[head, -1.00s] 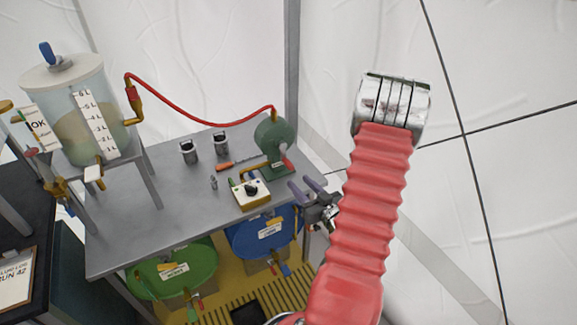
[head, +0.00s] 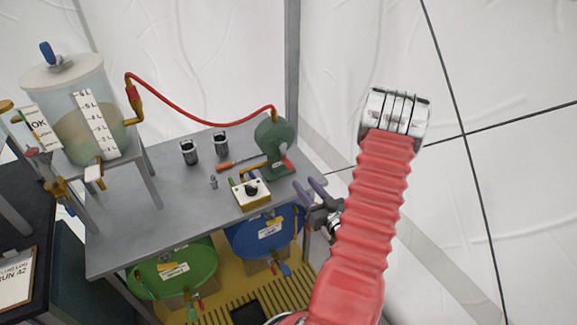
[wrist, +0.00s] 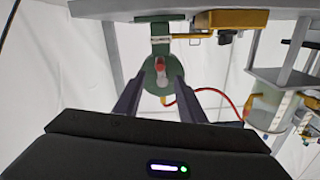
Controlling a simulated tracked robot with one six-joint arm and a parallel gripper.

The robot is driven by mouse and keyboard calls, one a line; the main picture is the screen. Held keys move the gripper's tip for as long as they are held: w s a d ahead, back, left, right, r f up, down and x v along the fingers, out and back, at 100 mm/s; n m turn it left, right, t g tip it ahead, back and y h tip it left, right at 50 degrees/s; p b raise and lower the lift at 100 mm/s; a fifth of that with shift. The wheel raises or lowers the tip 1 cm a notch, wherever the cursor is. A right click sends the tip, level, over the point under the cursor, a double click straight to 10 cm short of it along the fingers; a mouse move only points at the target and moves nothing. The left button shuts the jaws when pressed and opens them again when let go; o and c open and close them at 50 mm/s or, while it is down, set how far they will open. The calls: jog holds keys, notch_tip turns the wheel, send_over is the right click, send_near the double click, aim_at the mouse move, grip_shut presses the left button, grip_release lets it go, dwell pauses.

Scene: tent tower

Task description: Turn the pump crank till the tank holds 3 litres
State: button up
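The clear tank (head: 65,118) stands at the left in the head view, part filled with brownish liquid. Its white litre scale (head: 97,125) faces me; I cannot read the level exactly. The green pump (head: 272,133) stands at the table's right end, with a pale crank and red knob (head: 289,167). In the wrist view, the crank knob (wrist: 160,67) shows in front of the pump body (wrist: 154,87), in line with the gap between my fingers. My gripper (head: 309,191) is open and empty, beside the table's right edge; its fingers also show in the wrist view (wrist: 158,80).
A red hose (head: 190,118) links pump and tank. Two dark cups (head: 189,152), a screwdriver (head: 226,165) and a white box with a black knob (head: 250,194) are on the grey table (head: 130,215). Green (head: 170,270) and blue (head: 265,232) drums stand below.

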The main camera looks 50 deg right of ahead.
aim_at(292, 169)
jog(key=x, duration=1.1)
jog(key=shift+w+f, duration=0.1)
jog(key=shift+w, duration=0.2)
grip_shut()
jog(key=shift+a, duration=0.1)
